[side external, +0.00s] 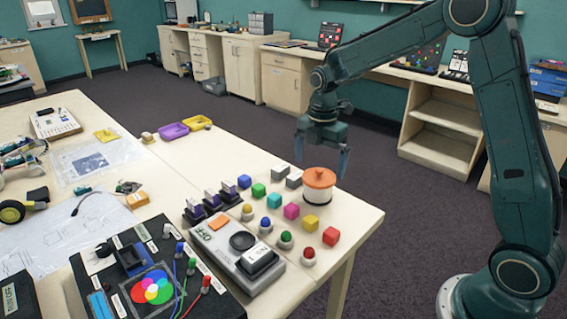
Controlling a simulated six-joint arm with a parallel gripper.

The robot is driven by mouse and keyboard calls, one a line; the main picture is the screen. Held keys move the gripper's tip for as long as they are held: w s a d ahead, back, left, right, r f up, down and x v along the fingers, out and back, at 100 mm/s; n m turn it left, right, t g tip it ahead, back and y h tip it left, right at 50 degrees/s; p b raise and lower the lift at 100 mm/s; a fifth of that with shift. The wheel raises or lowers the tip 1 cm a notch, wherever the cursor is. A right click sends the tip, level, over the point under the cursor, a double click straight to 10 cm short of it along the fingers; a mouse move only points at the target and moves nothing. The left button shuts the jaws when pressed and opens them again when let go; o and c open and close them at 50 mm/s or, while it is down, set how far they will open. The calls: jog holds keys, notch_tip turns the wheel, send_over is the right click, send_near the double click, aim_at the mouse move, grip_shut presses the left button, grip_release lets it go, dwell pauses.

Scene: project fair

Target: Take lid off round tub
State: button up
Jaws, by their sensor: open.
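A round tub (320,193) stands near the far right corner of the table. Its wall is pale. An orange lid (319,177) with a small knob on top sits on it. My gripper (321,170) points down with its jaws apart, in line with the lid in this view. One finger shows to the left of the lid and the other to the right, at about the height of the knob. No contact with the lid can be made out, and the exact gap is too small to tell.
Several coloured cubes (291,211) and domed buttons (286,240) stand in rows close to the tub. A grey box with a black button (243,241) lies nearer the front. The table's right edge (368,222) is close to the tub.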

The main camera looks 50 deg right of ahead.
aim_at(319, 174)
jog(key=shift+f, duration=1.45)
jog(key=c, duration=0.9)
